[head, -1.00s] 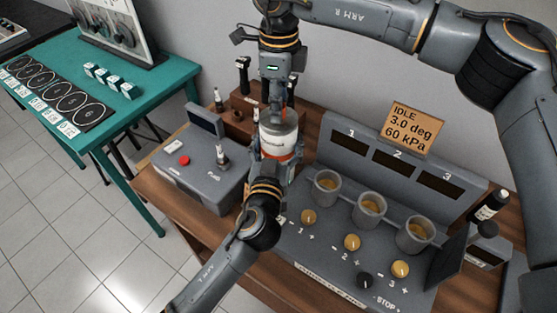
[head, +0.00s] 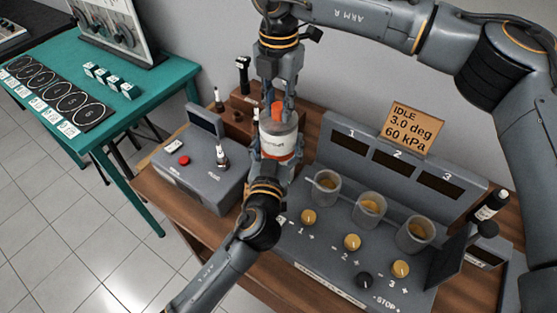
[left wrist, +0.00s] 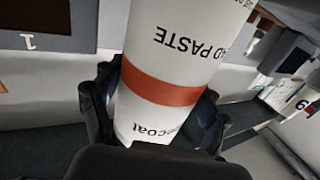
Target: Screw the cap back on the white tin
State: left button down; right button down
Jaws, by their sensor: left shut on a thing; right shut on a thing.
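The white tin (head: 278,143) with an orange-red band stands roughly upright in my left gripper (head: 274,163), which is shut around its lower part. In the left wrist view the tin (left wrist: 180,45) fills the middle, with dark fingers (left wrist: 155,120) on both sides of its band; its top is out of that view. My right gripper (head: 278,103) points down from above and is shut on the orange-red cap (head: 277,111). The cap is at the top of the tin, between the fingertips. I cannot tell whether its thread is engaged.
A grey box with a red button (head: 184,160) stands left of the tin. A grey console (head: 320,235) with several cups and yellow knobs lies to the right. A brown wooden rack (head: 240,110) is behind. A teal table (head: 150,90) stands at the far left.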

jog(key=c, duration=1)
grip_release()
notch_tip(320, 180, up, 12)
jog(key=shift+r, duration=0.1)
pick_arm(q)
grip_release()
jog(key=shift+s, duration=0.1)
jog(key=s+a, duration=0.2)
jog(key=s, duration=0.9)
jog(key=shift+s, duration=0.35)
